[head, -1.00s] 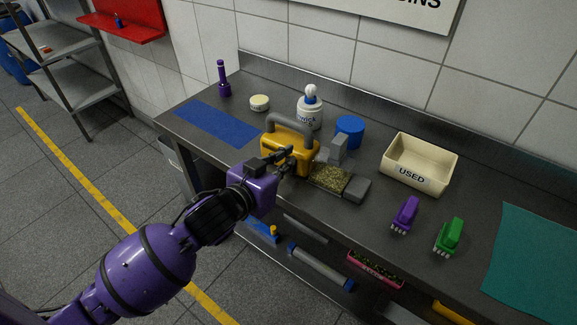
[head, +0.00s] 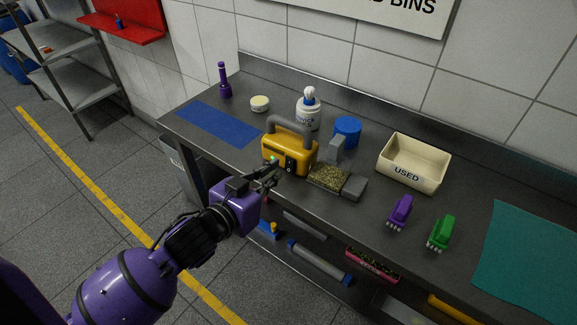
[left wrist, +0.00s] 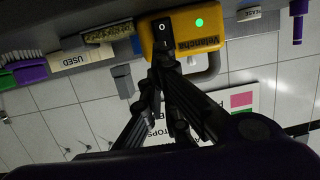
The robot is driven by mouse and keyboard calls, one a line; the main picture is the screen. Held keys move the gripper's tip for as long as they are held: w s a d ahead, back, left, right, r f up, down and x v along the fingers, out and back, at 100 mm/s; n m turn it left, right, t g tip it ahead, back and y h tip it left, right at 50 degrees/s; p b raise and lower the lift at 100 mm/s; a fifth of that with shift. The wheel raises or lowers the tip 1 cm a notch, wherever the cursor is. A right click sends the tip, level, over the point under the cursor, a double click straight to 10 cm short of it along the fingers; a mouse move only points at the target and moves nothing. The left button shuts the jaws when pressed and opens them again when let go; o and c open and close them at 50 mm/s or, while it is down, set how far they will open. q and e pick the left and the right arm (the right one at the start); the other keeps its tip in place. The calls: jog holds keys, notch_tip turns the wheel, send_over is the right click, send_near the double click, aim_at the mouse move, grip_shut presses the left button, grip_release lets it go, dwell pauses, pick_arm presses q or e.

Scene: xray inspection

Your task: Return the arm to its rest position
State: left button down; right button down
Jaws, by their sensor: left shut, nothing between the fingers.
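My left gripper (head: 268,177) is shut and empty. In the head view it is in front of the yellow device (head: 290,152), at the front edge of the bench, and looks apart from it. The device has a grey handle, a black switch and a lit green light. In the left wrist view the yellow device (left wrist: 208,32) appears upside down with its green light on and the switch marked 0 beside it; the shut fingers (left wrist: 160,55) overlap its lower edge in the picture. My right gripper is in neither view.
The metal bench (head: 345,215) holds a granule-filled block (head: 328,178), a white bottle (head: 308,115), a blue cylinder (head: 347,131), a USED bin (head: 408,173), purple (head: 400,211) and green (head: 441,232) brushes, blue (head: 215,122) and teal (head: 530,255) mats. Open floor lies left.

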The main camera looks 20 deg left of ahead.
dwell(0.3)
